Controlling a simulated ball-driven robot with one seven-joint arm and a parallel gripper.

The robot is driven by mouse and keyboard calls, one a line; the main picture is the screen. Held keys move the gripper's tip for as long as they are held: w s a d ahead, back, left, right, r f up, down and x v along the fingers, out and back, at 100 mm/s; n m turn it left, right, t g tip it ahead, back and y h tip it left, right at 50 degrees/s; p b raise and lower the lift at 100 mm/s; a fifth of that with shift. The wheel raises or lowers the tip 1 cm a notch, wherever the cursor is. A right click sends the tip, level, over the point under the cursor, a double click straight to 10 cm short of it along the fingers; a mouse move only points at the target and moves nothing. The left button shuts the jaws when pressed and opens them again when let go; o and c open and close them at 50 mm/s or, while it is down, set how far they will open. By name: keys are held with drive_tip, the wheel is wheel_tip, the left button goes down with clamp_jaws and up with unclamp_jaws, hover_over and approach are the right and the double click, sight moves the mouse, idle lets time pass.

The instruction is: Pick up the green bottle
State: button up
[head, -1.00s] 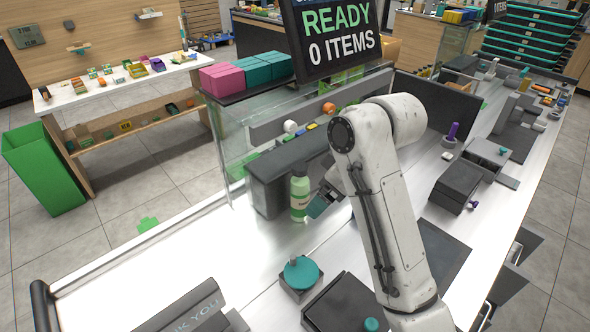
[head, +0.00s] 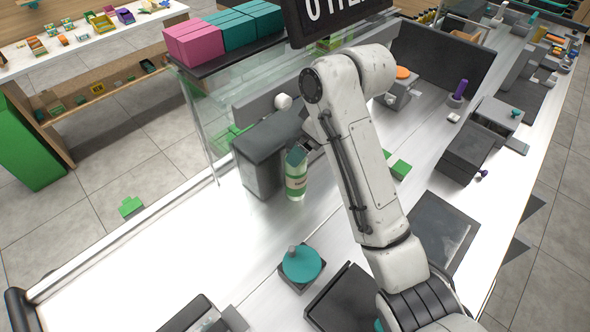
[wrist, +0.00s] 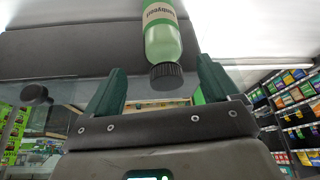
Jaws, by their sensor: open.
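The green bottle (head: 297,186) stands upright on the white counter, in front of a dark grey box. Its cap is hidden in the head view by a teal finger of my gripper (head: 298,153). In the wrist view the bottle (wrist: 162,38) shows a pale label and a black cap (wrist: 166,76). My gripper (wrist: 160,92) is open there, with one green finger on each side of the cap end. Nothing is held, and I cannot tell whether a finger touches the bottle.
The dark grey box (head: 262,160) is close behind the bottle, with a glass screen (head: 205,115) further left. A teal round knob on a base (head: 301,264) stands in front. The white counter (head: 170,260) at the left front is clear.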

sight(295, 171)
drive_tip(key=p+x, duration=0.1)
drive_tip(key=x, duration=0.5)
drive_tip(key=shift+a+f+p, duration=0.25)
drive_tip(key=shift+a+p, duration=0.1)
drive_tip(key=shift+p, duration=0.05)
drive_tip(key=shift+s, duration=0.1)
drive_tip(key=shift+c, duration=0.3)
clamp_jaws()
